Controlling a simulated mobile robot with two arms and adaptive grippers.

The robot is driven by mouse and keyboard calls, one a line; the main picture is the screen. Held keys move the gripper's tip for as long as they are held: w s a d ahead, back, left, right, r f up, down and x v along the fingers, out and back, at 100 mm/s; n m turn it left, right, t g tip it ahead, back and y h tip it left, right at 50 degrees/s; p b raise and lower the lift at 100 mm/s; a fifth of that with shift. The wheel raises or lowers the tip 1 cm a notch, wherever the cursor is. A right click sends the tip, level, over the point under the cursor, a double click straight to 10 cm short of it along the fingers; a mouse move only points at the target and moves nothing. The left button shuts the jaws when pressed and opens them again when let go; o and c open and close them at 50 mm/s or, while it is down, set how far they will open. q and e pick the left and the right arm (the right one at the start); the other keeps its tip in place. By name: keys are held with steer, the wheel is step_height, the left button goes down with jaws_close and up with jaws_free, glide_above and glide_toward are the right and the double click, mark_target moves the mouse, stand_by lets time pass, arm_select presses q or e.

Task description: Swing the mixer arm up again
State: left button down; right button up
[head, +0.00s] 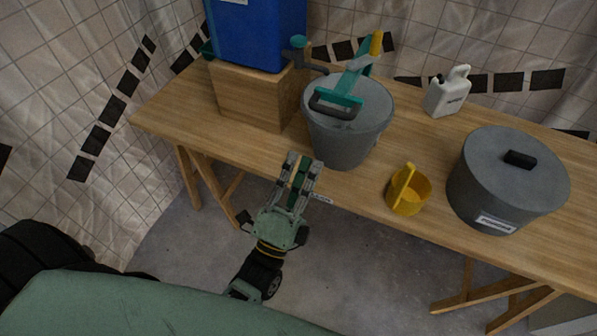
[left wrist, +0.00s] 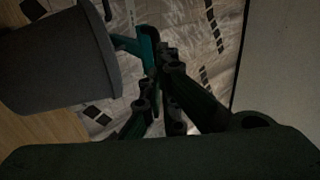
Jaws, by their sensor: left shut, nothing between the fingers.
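The teal mixer arm (head: 345,85) lies over the top of a grey bucket (head: 345,138). It has a dark loop handle (head: 335,106) at its near end and a yellow tip at its far end. My left gripper (head: 305,160) is shut and empty, near the table's front edge, to the left of and below the bucket. In the left wrist view the gripper's fingers (left wrist: 157,85) are close together, with the bucket (left wrist: 60,60) at left and a teal part (left wrist: 138,45) behind the fingers. Whether they touch it I cannot tell. My right gripper is not in view.
A blue container (head: 258,35) stands on a wooden block (head: 250,95) left of the bucket. A yellow cup (head: 408,194), a grey lidded pot (head: 505,180) and a white jug (head: 447,95) stand to the right on the wooden table (head: 170,122). Floor is clear in front.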

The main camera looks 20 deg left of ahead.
arm_select(q)
steer(key=x, duration=0.9)
steer(key=shift+w+p, duration=0.1)
steer(key=shift+p, duration=0.3)
steer(key=shift+r, duration=0.1)
step_height(320, 180, up, 8)
steer(key=g+p, duration=0.2)
steer(key=p, duration=0.8)
glide_above(324, 112)
steer(key=w, duration=0.1)
steer(key=w+r+g+p, duration=0.1)
steer(key=w+r, duration=0.3)
steer(key=w, duration=0.5)
steer(key=w+r+g+p, duration=0.2)
steer(key=w+r, duration=0.3)
steer(key=w, duration=0.5)
steer(key=w+d+r+g+p, duration=0.1)
steer(key=w+r, duration=0.4)
steer(key=w, duration=0.5)
steer(key=shift+g+p, duration=0.4)
steer(key=shift+p, duration=0.25)
